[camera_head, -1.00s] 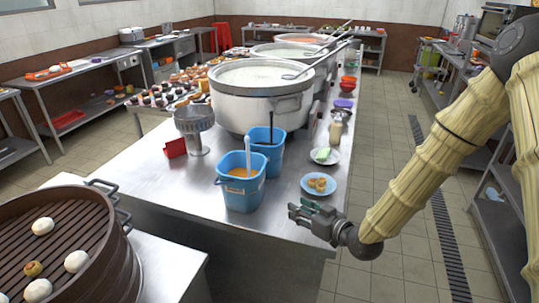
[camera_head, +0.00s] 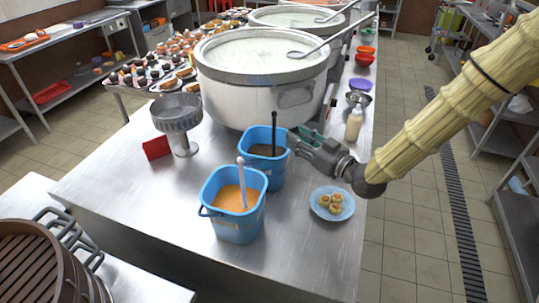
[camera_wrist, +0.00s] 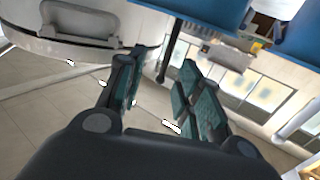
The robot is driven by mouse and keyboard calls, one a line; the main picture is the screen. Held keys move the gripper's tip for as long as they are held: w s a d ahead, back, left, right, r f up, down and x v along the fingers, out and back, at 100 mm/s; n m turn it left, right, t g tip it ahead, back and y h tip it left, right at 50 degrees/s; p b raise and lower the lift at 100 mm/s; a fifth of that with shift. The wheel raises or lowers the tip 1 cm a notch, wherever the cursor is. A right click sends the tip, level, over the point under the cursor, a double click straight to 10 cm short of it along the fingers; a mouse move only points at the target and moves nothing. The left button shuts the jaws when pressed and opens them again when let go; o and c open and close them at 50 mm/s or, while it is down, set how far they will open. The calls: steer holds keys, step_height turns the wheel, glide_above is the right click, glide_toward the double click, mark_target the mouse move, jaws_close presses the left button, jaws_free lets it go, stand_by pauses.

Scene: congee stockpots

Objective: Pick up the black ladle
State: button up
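The black ladle (camera_head: 274,131) stands in the rear blue bucket (camera_head: 262,170), its dark handle rising above the rim and its bowl hidden inside. My gripper (camera_head: 295,141) is just right of the handle, above the bucket's right rim, pointing at the handle. In the wrist view, the two green-padded fingers are apart, and the ladle's black handle (camera_wrist: 170,55) shows in the gap between them, toward the tips. The gripper is open and empty; I cannot tell whether a finger touches the handle.
A front blue bucket (camera_head: 238,222) holds orange liquid and a pale-handled ladle (camera_head: 241,180). A large stockpot (camera_head: 255,95) stands close behind. A blue plate with pastries (camera_head: 331,213) lies below my wrist. A squeeze bottle (camera_head: 354,123) stands to the right.

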mark_target(274, 123)
steer(key=a+r, duration=0.1)
steer(key=a+r+p, duration=0.1)
steer(key=a, duration=0.1)
steer(key=shift+w+a+r, duration=0.1)
steer(key=shift+r, duration=0.15)
steer(key=p+x, duration=0.1)
steer(key=x, duration=0.3)
steer(key=p+x, duration=0.1)
steer(key=shift+w+f+p, duration=0.3)
steer(key=shift+w+p, duration=0.05)
steer(key=shift+w, duration=0.2)
steer(key=shift+w+a+f, duration=0.1)
steer(key=shift+w+a, duration=0.2)
steer(key=shift+w+a+f, duration=0.1)
steer(key=shift+w+f, duration=0.2)
steer(key=shift+w, duration=0.1)
steer(key=shift+s+r, duration=0.2)
steer(key=shift+c, duration=0.8)
steer(key=c, duration=0.3)
steer(key=shift+f, duration=0.1)
jaws_close()
